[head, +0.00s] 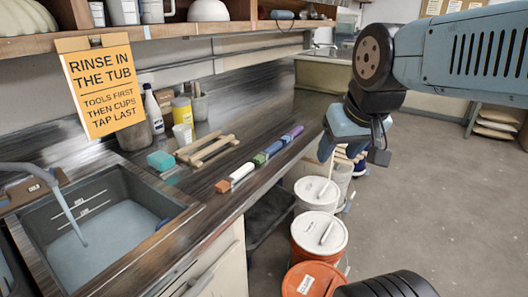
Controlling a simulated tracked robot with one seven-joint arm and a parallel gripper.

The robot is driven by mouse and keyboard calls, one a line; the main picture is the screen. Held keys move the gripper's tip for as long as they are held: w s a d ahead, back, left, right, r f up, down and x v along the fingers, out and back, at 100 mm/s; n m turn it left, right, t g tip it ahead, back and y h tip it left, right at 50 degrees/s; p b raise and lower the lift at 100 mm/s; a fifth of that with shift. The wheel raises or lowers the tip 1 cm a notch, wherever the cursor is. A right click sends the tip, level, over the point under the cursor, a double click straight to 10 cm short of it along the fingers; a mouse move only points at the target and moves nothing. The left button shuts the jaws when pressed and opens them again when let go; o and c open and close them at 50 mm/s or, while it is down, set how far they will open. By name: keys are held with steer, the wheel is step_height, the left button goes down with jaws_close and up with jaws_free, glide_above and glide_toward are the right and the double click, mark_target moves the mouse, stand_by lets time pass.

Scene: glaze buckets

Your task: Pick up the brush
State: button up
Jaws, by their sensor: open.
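My gripper (352,152) hangs from my arm at the upper right, fingers down and apart, with no held object visible. It is above and beyond a row of lidded glaze buckets. I cannot single out the brush with certainty. Slim pale pieces lie on the lids of the middle bucket (305,246) and the white bucket behind it (305,198); I cannot tell whether they are brushes or handles. Upright tools stand in a grey holder (200,108) at the back of the counter, too small to identify.
A counter (235,203) runs along the left with a water-filled sink (85,240), wooden racks (208,150), a teal sponge (160,160) and a row of coloured blocks (242,173). An orange-lidded bucket (292,291) is nearest. The floor (445,215) at right is clear.

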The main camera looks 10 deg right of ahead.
steer(key=shift+o, duration=0.5)
steer(key=shift+w+r, duration=0.2)
steer(key=shift+w, duration=0.15)
steer(key=m+g+h, duration=0.3)
steer(key=m, duration=0.6)
glide_above(275, 145)
steer(key=s+a, duration=0.4)
step_height(275, 145, down, 12)
steer(key=shift+t, duration=0.3)
steer(key=x, duration=1.3)
steer(key=shift+w+d+r, duration=0.15)
steer(key=shift+w, duration=0.05)
steer(key=shift+c, duration=0.3)
jaws_close()
